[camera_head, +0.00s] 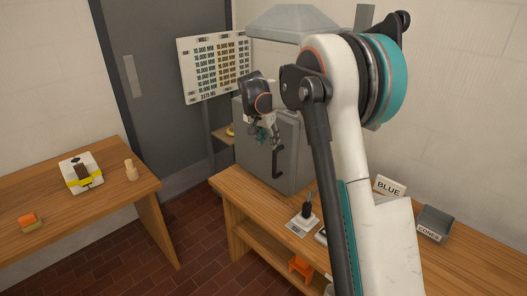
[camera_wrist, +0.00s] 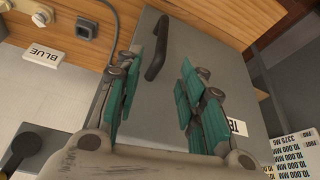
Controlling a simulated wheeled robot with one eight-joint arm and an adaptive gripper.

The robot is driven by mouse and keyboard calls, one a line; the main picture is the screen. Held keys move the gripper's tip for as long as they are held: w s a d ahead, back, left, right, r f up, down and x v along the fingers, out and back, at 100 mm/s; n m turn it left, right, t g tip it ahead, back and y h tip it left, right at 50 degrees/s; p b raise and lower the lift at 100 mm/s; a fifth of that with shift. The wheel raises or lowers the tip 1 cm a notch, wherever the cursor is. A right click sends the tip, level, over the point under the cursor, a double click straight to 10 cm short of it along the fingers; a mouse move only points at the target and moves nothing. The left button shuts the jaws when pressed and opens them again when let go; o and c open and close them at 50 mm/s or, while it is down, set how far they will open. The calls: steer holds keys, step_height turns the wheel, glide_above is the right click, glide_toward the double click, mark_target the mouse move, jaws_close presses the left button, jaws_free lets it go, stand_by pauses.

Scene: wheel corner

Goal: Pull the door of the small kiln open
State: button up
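The small kiln (camera_head: 286,149) is a grey box on the wooden bench, with a dark handle (camera_head: 277,162) on its front door. The door looks shut in the head view. In the wrist view the grey door (camera_wrist: 203,48) fills the middle, and the black handle (camera_wrist: 157,48) lies beyond my fingertips, toward the top. My gripper (camera_head: 266,133) is in front of the upper part of the door, above the handle. In the wrist view its teal fingers (camera_wrist: 168,80) are wide apart with nothing between them. It appears apart from the handle.
A printed chart (camera_head: 214,66) hangs behind. A second table (camera_head: 75,226) stands left, with open brick floor (camera_head: 206,239) between.

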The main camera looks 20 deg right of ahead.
steer(key=b, duration=0.4)
glide_above(274, 175)
steer(key=f, duration=0.8)
steer(key=w+f, duration=0.1)
steer(key=f, duration=0.4)
steer(key=shift+d, duration=0.25)
jaws_close()
